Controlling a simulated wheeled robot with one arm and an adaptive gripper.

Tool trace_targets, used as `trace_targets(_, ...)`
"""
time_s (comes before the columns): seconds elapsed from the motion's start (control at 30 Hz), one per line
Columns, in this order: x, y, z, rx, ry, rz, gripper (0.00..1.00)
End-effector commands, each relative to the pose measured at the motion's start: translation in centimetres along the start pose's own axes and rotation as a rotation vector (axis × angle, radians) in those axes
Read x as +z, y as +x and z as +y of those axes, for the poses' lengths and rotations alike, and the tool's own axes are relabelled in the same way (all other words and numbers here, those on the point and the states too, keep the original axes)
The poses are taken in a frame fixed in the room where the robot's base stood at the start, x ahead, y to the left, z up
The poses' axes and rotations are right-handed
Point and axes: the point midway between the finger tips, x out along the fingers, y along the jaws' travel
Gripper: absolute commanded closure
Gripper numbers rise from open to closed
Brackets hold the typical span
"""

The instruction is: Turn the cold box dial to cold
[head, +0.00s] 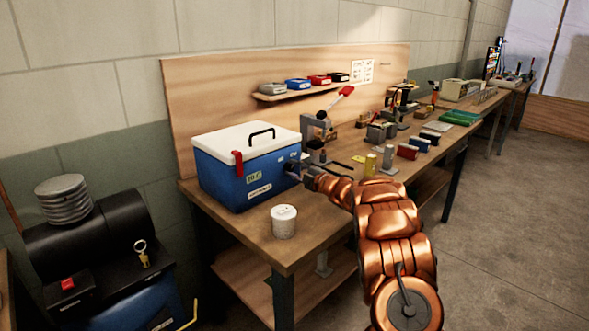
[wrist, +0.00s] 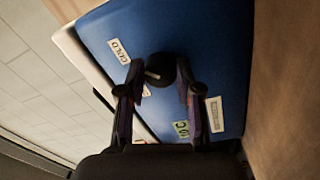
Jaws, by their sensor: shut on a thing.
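The cold box (head: 225,172) is blue with a white lid (head: 228,138) and a black handle, and stands on the near end of the workbench. Its dial (wrist: 161,68) is a dark round knob on the blue face in the wrist view, with a small light mark toward the left. A "COLD" label (wrist: 118,51) is to the upper left of the dial. My gripper (head: 293,167) is at the right end face of the box and hides the dial in the head view. In the wrist view my gripper (wrist: 160,78) is shut on the dial, one finger on each side.
A white canister (head: 284,222) stands near the bench's front corner. A press with a red-tipped lever (head: 318,125) stands behind my gripper. Several small blocks and tools lie farther along the bench. A black tank (head: 105,238) is at the lower left.

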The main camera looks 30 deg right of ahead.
Motion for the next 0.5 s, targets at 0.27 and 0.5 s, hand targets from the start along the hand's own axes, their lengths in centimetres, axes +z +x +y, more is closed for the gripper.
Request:
trace_targets(0.27,0.05,-0.02,-0.02,0.0,0.003,-0.001,1.0)
trace_targets(0.5,0.05,-0.02,-0.02,0.0,0.003,-0.001,0.49)
